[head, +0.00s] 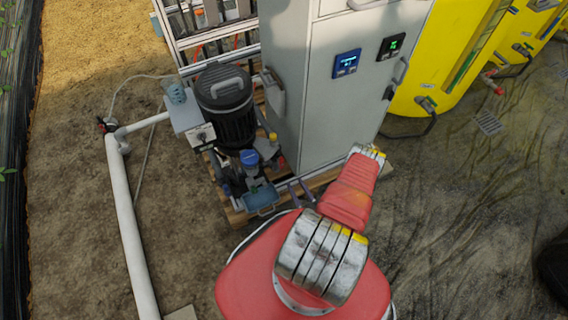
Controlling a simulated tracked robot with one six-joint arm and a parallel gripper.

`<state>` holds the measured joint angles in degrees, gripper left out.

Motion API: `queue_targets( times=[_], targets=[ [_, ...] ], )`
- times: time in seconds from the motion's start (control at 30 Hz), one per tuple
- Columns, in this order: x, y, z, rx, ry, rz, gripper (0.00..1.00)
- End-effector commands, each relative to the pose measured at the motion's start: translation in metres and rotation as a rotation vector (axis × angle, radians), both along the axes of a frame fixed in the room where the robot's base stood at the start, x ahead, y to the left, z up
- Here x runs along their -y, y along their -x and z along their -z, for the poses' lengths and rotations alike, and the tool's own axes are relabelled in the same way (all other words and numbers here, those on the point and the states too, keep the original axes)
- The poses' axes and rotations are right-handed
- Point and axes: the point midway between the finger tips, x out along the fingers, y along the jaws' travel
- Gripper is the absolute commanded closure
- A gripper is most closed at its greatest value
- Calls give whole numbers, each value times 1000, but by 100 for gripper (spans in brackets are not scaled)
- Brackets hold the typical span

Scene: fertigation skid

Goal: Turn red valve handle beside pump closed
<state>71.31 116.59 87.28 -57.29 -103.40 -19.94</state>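The dark pump (226,105) with its ribbed motor stands on a wooden pallet left of the grey cabinet. A small red part (281,162), which may be the red valve handle, shows low at the pump's right side, close to the cabinet; its angle is too small to tell. Another small red handle (102,125) sits on the white pipe at the left. My red arm reaches up from the bottom. Two thin grey prongs, seemingly the fingers of my gripper (299,191), show left of the arm with a gap between them, below and right of the red part, apart from it.
The grey cabinet (330,100) with two small displays stands right of the pump. A blue-capped fitting (249,158) and a pale blue part (262,197) sit at the pump's front. Yellow tanks (440,60) stand at the right. A white pipe (125,210) runs along the left. Soil in front is mostly clear.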

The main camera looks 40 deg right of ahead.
Motion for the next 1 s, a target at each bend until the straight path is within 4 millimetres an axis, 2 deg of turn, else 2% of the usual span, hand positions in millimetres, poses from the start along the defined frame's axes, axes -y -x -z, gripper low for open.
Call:
queue_targets(
  times=[0.57,1.0],
  targets=[
    [14,-51,0,0,2,-3,67],
    [29,-101,-1,1,2,-2,67]
  ],
)
